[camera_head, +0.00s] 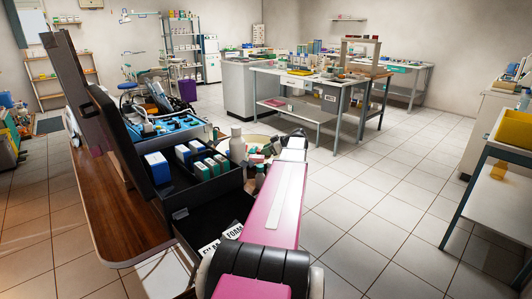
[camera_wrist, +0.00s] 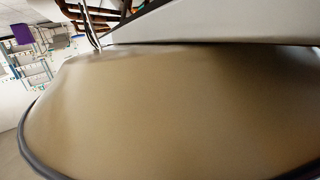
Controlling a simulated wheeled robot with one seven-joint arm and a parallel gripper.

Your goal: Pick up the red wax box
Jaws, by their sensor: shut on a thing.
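My pink and white arm reaches forward from the bottom of the head view. My gripper (camera_head: 262,158) is at its far end, small and partly hidden, beside the dark open case. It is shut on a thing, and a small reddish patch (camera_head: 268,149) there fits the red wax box. The box's outline and label are too small to read. In the wrist view a broad beige surface with a dark curved rim (camera_wrist: 35,150) fills most of the picture, and neither the fingertips nor the box shows clearly.
The dark open case (camera_head: 205,190) holds blue, white and green boxes and stands on a brown wooden table (camera_head: 105,215). A white bottle (camera_head: 237,145) stands behind the boxes. A round cream surface (camera_head: 262,131) lies beyond. Tiled floor is clear at right, before a shelf with a yellow bin (camera_head: 515,128).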

